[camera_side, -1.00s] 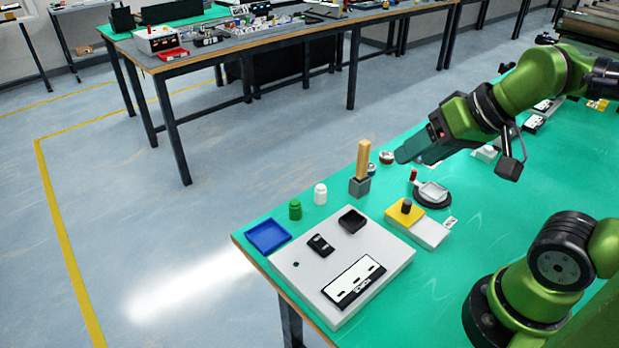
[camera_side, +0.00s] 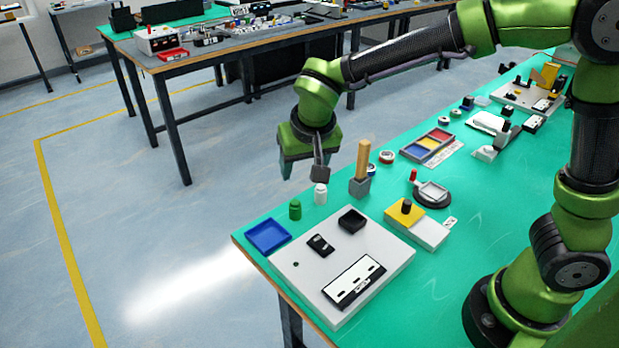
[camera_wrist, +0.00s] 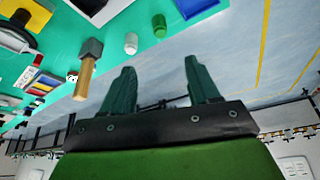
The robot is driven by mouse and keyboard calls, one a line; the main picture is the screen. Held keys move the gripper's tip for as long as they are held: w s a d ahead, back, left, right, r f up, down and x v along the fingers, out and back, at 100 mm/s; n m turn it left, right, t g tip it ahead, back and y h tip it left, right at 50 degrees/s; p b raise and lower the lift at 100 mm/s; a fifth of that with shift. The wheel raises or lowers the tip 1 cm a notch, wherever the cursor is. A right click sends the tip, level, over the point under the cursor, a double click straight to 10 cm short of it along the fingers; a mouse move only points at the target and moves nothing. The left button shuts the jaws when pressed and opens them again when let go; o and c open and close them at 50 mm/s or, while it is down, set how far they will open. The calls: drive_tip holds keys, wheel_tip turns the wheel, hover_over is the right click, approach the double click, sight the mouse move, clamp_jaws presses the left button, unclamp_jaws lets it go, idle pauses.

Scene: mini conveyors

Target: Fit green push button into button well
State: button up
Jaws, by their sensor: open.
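The green push button (camera_side: 295,209) stands upright on the green bench near its edge, beside a similar white piece (camera_side: 320,193). It also shows in the wrist view (camera_wrist: 159,30). A grey panel (camera_side: 375,232) lies in front of it. The panel has a small round dark hole (camera_side: 296,264), perhaps the button well, a black rocker (camera_side: 320,244) and a black square recess (camera_side: 351,220). My gripper (camera_side: 285,172) is in the air above and behind the green button. In the wrist view its two fingers (camera_wrist: 160,78) are apart with nothing between them.
A blue tray (camera_side: 268,236) sits at the bench corner, left of the green button. A wooden-handled tool (camera_side: 362,165) stands upright in a grey block right of the white piece. A yellow and white box (camera_side: 418,222) lies right of the panel.

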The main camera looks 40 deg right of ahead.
approach(295, 202)
drive_tip(key=x, duration=0.5)
drive_tip(key=shift+s, duration=0.15)
drive_tip(key=shift+x, duration=2.65)
drive_tip(key=shift+r, duration=0.1)
clamp_jaws()
wheel_tip(295, 202, up, 9)
drive_tip(key=shift+r, duration=0.25)
drive_tip(key=s+d+r+m+g+h, duration=0.1)
drive_tip(key=s+d+m, duration=0.2)
drive_tip(key=s+m, duration=0.25)
drive_tip(key=s+d+m+g+h, duration=0.1)
drive_tip(key=s+d+m, duration=0.25)
drive_tip(key=s, duration=0.35)
drive_tip(key=f, duration=0.7)
drive_tip(key=shift+w+a, duration=0.25)
